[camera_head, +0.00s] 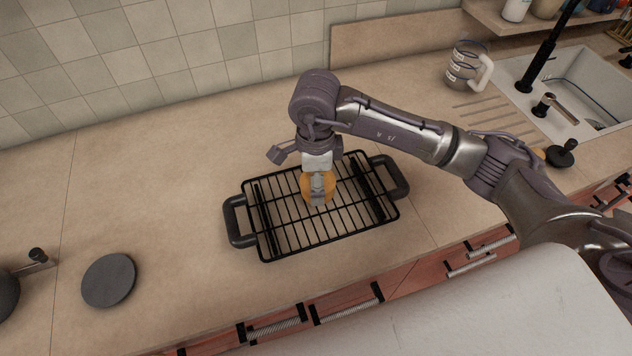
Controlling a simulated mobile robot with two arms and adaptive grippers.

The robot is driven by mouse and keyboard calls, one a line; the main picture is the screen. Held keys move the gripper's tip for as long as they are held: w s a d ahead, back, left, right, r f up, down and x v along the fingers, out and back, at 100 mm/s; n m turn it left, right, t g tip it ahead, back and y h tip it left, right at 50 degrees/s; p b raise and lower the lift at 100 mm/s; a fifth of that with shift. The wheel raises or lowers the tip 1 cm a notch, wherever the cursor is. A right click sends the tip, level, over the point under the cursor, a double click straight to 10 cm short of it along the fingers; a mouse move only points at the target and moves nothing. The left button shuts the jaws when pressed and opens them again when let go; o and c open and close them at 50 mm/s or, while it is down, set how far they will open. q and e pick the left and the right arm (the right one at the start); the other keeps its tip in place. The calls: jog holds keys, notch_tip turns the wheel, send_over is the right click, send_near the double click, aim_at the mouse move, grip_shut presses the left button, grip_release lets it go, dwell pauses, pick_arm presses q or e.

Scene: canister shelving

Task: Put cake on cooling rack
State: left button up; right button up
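The black wire cooling rack (283,237) with two thick side handles lies on the counter in the middle of the view. A small round golden-orange cake (306,191) is at the middle of the rack, below my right gripper. My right gripper (318,190) points down from above, with a finger in front of the cake and the far finger hidden. I cannot tell whether its fingers press on the cake, or whether the cake touches the wires. My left gripper is not in view.
A dark round disc (109,280) lies on the counter at the left, with a dark pan (8,292) at the left edge. A striped mug (466,66) stands beside the sink (590,85) at the upper right.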

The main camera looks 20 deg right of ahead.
notch_tip(320, 180, down, 2)
jog(key=shift+p, duration=0.4)
jog(key=shift+f, duration=0.2)
jog(key=shift+f, duration=0.1)
jog(key=shift+f+b, duration=0.15)
jog(key=shift+b, duration=0.2)
jog(key=o, duration=1.3)
